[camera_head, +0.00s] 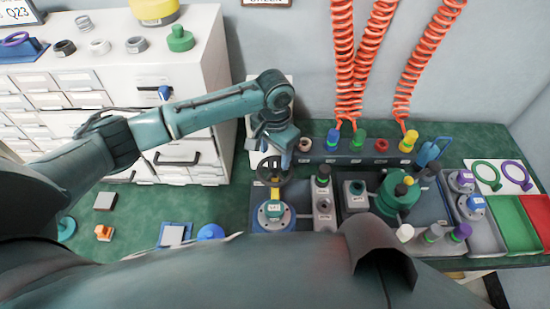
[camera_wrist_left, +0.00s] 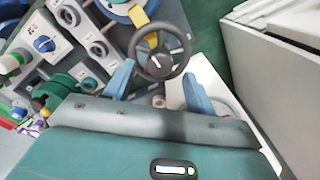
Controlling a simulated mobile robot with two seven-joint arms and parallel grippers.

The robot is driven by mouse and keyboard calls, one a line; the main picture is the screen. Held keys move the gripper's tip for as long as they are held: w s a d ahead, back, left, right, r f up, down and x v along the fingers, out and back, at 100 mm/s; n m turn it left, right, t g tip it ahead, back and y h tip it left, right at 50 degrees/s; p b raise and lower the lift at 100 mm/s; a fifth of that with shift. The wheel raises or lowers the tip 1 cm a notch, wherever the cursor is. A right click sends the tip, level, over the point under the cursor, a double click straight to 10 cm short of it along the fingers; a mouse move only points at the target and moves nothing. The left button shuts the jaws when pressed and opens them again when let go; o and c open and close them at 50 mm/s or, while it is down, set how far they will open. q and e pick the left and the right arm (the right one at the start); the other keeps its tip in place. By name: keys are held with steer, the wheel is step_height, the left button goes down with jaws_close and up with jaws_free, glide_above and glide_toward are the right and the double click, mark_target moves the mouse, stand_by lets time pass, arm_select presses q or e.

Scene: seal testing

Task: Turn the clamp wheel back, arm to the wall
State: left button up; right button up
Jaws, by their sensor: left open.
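The dark clamp wheel (camera_head: 271,170) stands above the blue round test base (camera_head: 273,215), with a yellow clamp arm (camera_head: 276,189) below it. In the left wrist view the wheel (camera_wrist_left: 160,50) has a dark rim, spokes and a light mark at its hub. My left gripper (camera_head: 275,152) is at the wheel's wall side. Its two blue fingers (camera_wrist_left: 157,82) are spread apart, one on either side of the wheel's lower edge in the wrist view. I cannot tell whether they touch the rim. I cannot make out my right gripper.
A rail with coloured plugs (camera_head: 358,152) and red coiled hoses (camera_head: 344,60) is to the right. A green round fixture (camera_head: 396,195) and a grey block (camera_head: 323,205) stand right of the base. White drawers (camera_head: 150,80) are on the left.

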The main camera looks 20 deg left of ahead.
mark_target(275, 174)
arm_select(q)
steer(key=shift+f, duration=1.45)
jaws_close()
